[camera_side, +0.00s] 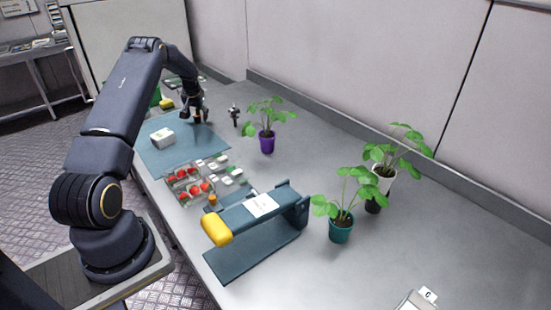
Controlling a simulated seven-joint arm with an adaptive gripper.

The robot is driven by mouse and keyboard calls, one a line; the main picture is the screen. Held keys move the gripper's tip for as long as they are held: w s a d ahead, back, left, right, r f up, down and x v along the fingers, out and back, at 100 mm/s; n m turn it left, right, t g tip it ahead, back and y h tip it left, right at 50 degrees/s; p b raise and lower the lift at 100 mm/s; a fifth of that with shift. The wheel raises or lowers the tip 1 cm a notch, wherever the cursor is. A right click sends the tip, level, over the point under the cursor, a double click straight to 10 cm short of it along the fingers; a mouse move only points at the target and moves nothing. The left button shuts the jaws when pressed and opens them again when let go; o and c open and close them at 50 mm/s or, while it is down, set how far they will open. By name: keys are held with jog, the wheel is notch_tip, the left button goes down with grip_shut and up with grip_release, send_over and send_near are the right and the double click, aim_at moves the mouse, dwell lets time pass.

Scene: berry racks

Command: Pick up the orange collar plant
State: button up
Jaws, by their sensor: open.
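My gripper (197,112) is at the far end of the blue mat, pointing down, open. A small orange patch (197,119) shows right at its fingertips; it is too small to tell what it belongs to or whether the fingers touch it. A small orange item (212,199) stands beside the berry punnets.
A blue mat (150,146) holds a white box (162,138). Punnets of red berries (190,187) and a blue stand with a yellow end (218,231) lie nearer. A small dark object (235,116) stands right of my gripper. The table's right side is largely clear.

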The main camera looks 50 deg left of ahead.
jog(key=c, duration=1)
jog(key=shift+r, duration=0.1)
jog(key=shift+c, duration=0.2)
